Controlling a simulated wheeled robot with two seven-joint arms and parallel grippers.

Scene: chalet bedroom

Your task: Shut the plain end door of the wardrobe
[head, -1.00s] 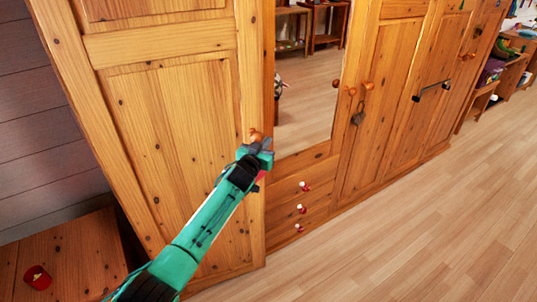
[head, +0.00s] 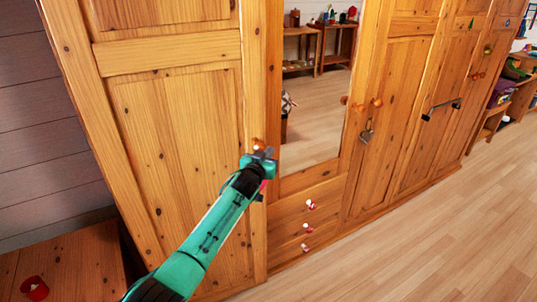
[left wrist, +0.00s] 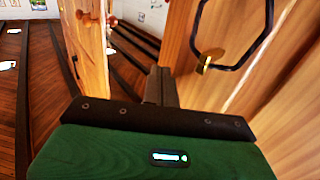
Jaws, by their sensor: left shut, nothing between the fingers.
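The wardrobe's plain end door (head: 185,150) is the large pine panel at the left in the head view. Its small orange knob (head: 257,144) sits near its right edge. I cannot tell for sure whether this door stands slightly ajar. My left gripper (head: 264,154) is shut and empty, its tips beside and just below the knob, close to the door's right edge. I cannot tell whether it touches. In the left wrist view its dark fingers (left wrist: 160,86) are together, between a wooden edge with an orange knob (left wrist: 88,17) and another wooden face. My right gripper is not in view.
A wooden chest (head: 75,260) with a red object (head: 35,288) stands at lower left. The floor (head: 420,240) at right is clear.

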